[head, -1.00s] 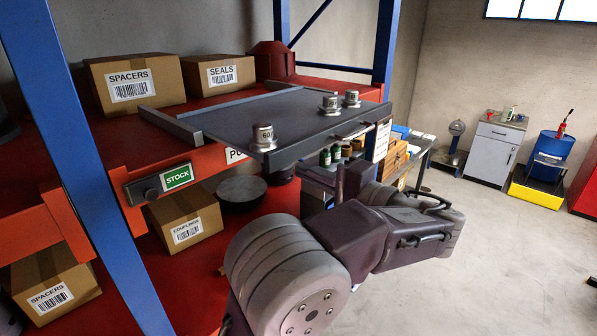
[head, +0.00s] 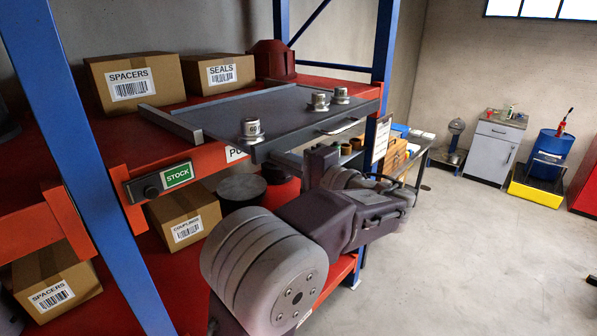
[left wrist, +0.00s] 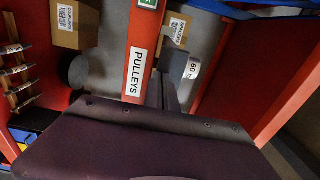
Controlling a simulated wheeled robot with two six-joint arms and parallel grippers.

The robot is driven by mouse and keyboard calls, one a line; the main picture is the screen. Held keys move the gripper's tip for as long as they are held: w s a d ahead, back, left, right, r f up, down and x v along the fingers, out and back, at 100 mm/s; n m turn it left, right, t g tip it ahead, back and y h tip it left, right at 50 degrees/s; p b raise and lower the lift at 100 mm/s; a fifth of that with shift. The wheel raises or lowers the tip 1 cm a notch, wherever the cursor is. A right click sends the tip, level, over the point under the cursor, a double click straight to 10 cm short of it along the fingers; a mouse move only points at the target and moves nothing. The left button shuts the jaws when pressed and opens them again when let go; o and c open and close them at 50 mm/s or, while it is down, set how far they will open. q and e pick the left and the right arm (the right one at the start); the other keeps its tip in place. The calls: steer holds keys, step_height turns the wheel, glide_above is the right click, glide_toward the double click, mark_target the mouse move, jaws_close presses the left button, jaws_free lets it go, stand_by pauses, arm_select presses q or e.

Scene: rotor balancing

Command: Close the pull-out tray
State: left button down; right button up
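The dark grey pull-out tray (head: 285,108) lies on the upper red shelf, with its front part sticking out past the shelf's edge. It carries three metal pulleys: one at the near corner (head: 251,130), and two near the far front, (head: 319,103) and (head: 340,96). A thin handle (head: 340,127) shows on the tray's front edge. My left gripper (head: 322,160) is just in front of and below that edge; I cannot tell whether it touches. In the left wrist view its dark fingers (left wrist: 163,92) stand close together with nothing seen between them. My right gripper is out of view.
Boxes marked SPACERS (head: 133,82) and SEALS (head: 217,74) stand behind the tray. A COUPLINGS box (head: 183,217) sits on the lower shelf. A blue rack post (head: 80,150) rises at the left.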

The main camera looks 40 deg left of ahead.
arm_select(q)
steer(key=shift+w+a+b, duration=0.2)
steer(key=shift+a+b, duration=0.4)
steer(key=shift+a, duration=1.85)
steer(key=shift+w+a+b, duration=0.15)
steer(key=shift+a+b, duration=0.45)
steer(key=shift+a, duration=1.85)
steer(key=shift+w+a+b, duration=0.2)
steer(key=shift+a+b, duration=0.4)
steer(key=shift+a, duration=1.85)
steer(key=shift+f, duration=0.15)
